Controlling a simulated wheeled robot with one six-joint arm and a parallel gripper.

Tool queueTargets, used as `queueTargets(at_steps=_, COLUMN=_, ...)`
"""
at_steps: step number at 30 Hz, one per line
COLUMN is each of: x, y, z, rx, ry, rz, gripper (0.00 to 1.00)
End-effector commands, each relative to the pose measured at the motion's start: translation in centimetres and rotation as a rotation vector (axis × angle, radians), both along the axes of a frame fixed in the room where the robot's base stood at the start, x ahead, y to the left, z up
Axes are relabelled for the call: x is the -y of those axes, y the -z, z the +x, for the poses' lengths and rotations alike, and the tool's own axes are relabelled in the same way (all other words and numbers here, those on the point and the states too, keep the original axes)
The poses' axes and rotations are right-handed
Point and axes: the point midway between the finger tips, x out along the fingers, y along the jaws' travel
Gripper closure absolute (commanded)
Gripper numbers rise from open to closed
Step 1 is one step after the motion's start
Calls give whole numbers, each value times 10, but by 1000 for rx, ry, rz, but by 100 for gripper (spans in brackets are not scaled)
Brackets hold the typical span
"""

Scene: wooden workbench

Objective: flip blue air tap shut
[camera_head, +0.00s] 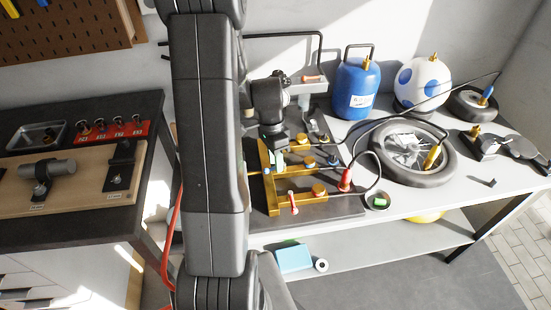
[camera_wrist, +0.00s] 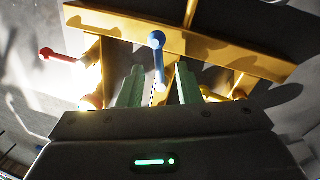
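The blue air tap's lever (camera_wrist: 157,56) shows in the middle of the wrist view, with a round blue end and a narrow stem. It stands against the yellow pipe frame (camera_wrist: 225,50). My gripper (camera_wrist: 160,70) has its two green fingers apart, one on each side of the lever's lower part in the picture. Contact with the lever cannot be made out. In the head view my gripper (camera_head: 274,150) is over the yellow pipe frame (camera_head: 273,189) on the bench. A small blue part (camera_head: 309,162) shows on its middle pipe.
A red lever (camera_head: 293,201) sits on the frame's near pipe; it also shows in the wrist view (camera_wrist: 58,54). A red-ended hose connector (camera_head: 345,180) is at right. A tyre (camera_head: 378,165), blue tank (camera_head: 356,90) and white-blue tank (camera_head: 422,84) stand beyond.

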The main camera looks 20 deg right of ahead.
Motion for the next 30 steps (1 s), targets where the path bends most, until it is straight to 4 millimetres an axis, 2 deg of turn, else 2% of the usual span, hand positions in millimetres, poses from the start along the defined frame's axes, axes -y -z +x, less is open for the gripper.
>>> queueTargets(at_steps=8, x=0, y=1, z=0, rx=0, ry=0, rz=0, gripper=69)
queueTargets(at_steps=12, x=0, y=1, z=0, rx=0, ry=0, rz=0, gripper=96)
queueTargets(at_steps=13, x=0, y=1, z=0, rx=0, ry=0, rz=0, gripper=100)
queueTargets(at_steps=23, x=0, y=2, z=-1, rx=0, ry=-22, rz=-1, gripper=100)
queueTargets(at_steps=30, x=-1, y=3, z=-3, rx=1, ry=-134, rz=-1, gripper=100)
